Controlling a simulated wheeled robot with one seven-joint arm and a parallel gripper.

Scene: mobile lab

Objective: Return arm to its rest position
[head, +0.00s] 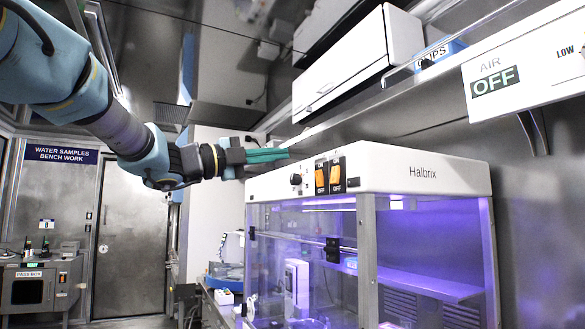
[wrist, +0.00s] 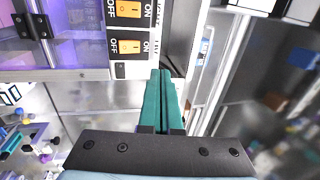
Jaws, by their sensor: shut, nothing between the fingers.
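My gripper (head: 267,156) is at the end of my arm, which reaches in from the upper left in the head view. Its green fingers are closed together with nothing between them. They are close to the upper left corner of the white Halbrix cabinet (head: 420,178). In the wrist view my gripper (wrist: 160,75) points up toward the cabinet's switch panel (wrist: 130,38), with the fingertips just below and right of the lower switch. I cannot tell whether the fingertips touch the cabinet.
Two orange rocker switches (head: 328,177) sit on the cabinet front above purple-lit glass (head: 310,250). A white wall cupboard (head: 345,70) and an AIR OFF panel (head: 520,65) are above right. A metal door (head: 130,240) stands at the back left. Open room lies left of the cabinet.

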